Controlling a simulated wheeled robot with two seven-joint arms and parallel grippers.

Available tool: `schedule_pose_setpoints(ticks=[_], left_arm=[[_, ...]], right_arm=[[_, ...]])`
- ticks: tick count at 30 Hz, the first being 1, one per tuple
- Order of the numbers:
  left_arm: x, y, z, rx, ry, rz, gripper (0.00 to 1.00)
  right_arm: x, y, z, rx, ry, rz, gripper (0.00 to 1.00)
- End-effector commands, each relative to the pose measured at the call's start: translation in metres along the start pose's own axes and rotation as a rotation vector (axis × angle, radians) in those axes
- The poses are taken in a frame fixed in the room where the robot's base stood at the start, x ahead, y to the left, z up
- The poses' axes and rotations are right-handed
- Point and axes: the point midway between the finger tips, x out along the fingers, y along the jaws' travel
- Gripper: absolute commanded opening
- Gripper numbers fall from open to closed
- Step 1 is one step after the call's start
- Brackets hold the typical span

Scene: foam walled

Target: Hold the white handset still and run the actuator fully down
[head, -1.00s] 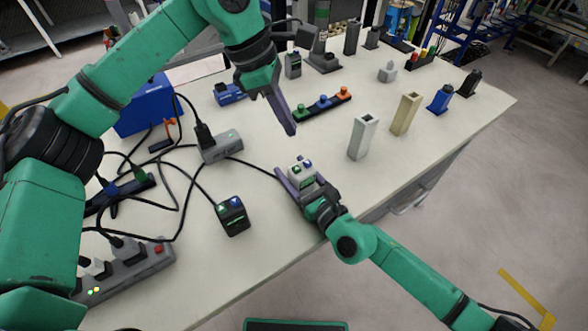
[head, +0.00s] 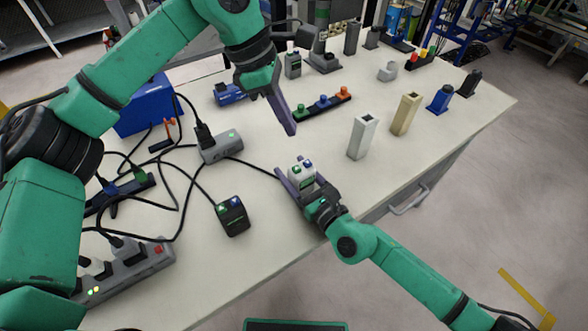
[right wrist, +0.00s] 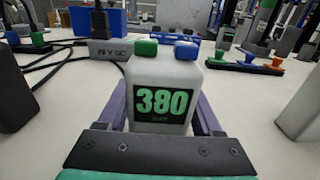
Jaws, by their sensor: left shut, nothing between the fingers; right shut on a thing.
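The white handset (head: 301,179) stands upright near the table's front edge, with a green and a blue button on top. My right gripper (head: 294,178) is shut on it, one finger on each side. In the right wrist view the handset (right wrist: 161,105) shows a green 380 with small, hard-to-read lettering below, and both buttons face up uncovered. My left gripper (head: 290,130) is shut and empty, above and behind the handset, apart from it. I cannot tell which thing is the actuator.
A black handset (head: 232,216) with green and blue buttons lies to the left. A grey box (head: 221,147) with cables is behind it. A white post (head: 362,138) and a tan post (head: 405,114) stand to the right. A button strip (head: 322,104) lies behind.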

Motion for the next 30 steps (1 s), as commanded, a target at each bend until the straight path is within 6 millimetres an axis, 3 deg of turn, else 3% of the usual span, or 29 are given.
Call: schedule_pose_setpoints(ticks=[14,24,30], left_arm=[[0.000,0.000,0.000,0.007,-0.005,0.002,0.00],[-0.004,0.001,0.029,0.507,-0.345,0.258,0.00],[-0.007,0.001,0.033,0.555,-0.370,0.295,0.00]], right_arm=[[0.000,0.000,-0.001,0.000,0.001,0.000,0.04],[0.000,0.000,-0.001,0.000,0.001,0.000,0.04],[0.000,0.000,-0.001,0.000,0.001,0.000,0.04]])
